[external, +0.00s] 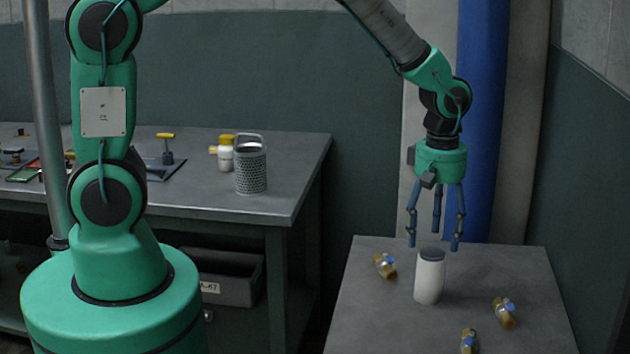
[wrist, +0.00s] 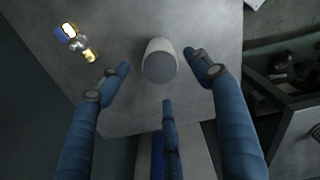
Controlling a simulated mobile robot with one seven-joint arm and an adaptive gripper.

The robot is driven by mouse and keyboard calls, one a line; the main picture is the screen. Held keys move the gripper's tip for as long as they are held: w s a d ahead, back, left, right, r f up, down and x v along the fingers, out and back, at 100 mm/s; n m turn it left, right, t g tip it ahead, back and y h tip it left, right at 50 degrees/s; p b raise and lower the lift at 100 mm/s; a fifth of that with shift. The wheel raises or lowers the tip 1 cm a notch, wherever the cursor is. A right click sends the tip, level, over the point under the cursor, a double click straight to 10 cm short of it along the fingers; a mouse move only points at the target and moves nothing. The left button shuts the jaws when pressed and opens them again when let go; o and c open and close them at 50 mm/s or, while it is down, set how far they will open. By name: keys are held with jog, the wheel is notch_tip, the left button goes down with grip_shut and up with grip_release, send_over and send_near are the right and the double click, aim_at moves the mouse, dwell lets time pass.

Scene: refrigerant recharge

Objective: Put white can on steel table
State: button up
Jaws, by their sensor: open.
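The white can (external: 429,278) with a dark grey lid stands upright on the grey steel table (external: 385,325) at the right of the external view. My gripper (external: 434,245) is above the can, fingers pointing down, open and empty. In the wrist view the can (wrist: 159,60) shows from above, lid towards the camera, between and beyond the spread blue fingers (wrist: 163,82). No finger visibly touches it.
Several brass valves with blue handles lie on the same table: one left of the can (external: 385,265), one right (external: 504,312), one in front (external: 469,341). A workbench (external: 290,190) at the left holds a metal grater (external: 250,168) and a yellow-capped bottle (external: 225,155).

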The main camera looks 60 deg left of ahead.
jog(key=shift+a+r, duration=0.2)
jog(key=shift+r, duration=0.3)
jog(key=s+a+r+m+t, duration=0.1)
jog(key=s+a+r+m, duration=0.35)
jog(key=r, duration=0.65)
jog(key=s+a+r+m+t, duration=0.2)
jog(key=s+a+r, duration=0.4)
jog(key=r, duration=0.4)
jog(key=s+a+r+m+t, duration=0.1)
jog(key=s+a+r+m, duration=0.3)
jog(key=s, duration=0.4)
jog(key=s+a+r+m+t, duration=0.1)
jog(key=s+a+r+m, duration=0.2)
jog(key=s, duration=0.6)
jog(key=shift+s+a+r+m+t, duration=0.25)
jog(key=shift+a+r+m+t, duration=0.1)
jog(key=shift+a+r, duration=0.6)
